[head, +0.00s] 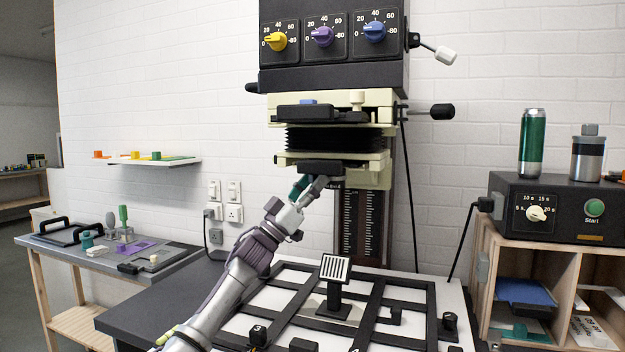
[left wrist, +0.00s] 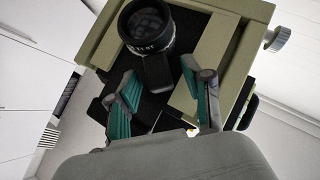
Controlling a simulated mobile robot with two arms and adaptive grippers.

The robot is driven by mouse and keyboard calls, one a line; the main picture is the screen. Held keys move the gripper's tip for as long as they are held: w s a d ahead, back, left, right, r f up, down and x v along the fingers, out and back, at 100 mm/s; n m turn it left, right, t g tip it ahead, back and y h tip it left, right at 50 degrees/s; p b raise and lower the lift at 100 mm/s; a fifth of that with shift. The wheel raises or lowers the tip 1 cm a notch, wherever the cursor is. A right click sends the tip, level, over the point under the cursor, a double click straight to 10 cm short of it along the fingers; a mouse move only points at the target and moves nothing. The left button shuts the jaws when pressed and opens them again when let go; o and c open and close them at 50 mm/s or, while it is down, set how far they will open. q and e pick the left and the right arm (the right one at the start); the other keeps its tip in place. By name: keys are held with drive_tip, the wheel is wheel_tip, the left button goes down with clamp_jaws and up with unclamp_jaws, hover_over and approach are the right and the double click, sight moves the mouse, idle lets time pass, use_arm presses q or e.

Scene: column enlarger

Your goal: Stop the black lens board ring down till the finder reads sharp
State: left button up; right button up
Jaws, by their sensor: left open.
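The black lens board ring (left wrist: 147,25), with white lettering on its rim, sits under the cream lens stage in the left wrist view. A dark tab (left wrist: 157,72) sticks out from the ring toward my gripper. My left gripper (left wrist: 160,68) is open, its teal-padded fingers on either side of the tab with gaps visible. In the head view my left gripper (head: 308,186) is just under the lens stage (head: 360,175), and the ring is not clearly visible there. A striped finder tile (head: 335,268) stands on the baseboard. My right gripper is not in view.
The black easel frame (head: 375,310) covers the baseboard below. The enlarger head (head: 333,45) with yellow, purple and blue dials is above. A timer box (head: 550,208) on a wooden shelf is at right, and a side table (head: 110,250) with small items at left.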

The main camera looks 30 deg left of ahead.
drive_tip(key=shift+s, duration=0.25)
use_arm(q)
drive_tip(key=shift+c, duration=0.7)
clamp_jaws()
drive_tip(key=n+t+y, duration=0.1)
drive_tip(key=y, duration=0.2)
drive_tip(key=d+n+y+b, duration=0.1)
drive_tip(key=y, duration=0.2)
drive_tip(key=d+n+t+y, duration=0.1)
drive_tip(key=y, duration=0.2)
drive_tip(key=shift+s+n+t+b, duration=0.3)
drive_tip(key=shift+s+n+b, duration=0.05)
drive_tip(key=shift+n+b, duration=0.05)
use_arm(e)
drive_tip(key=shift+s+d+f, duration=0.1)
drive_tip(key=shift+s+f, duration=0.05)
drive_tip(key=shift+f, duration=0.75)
use_arm(q)
drive_tip(key=shift+o, duration=0.7)
unclamp_jaws()
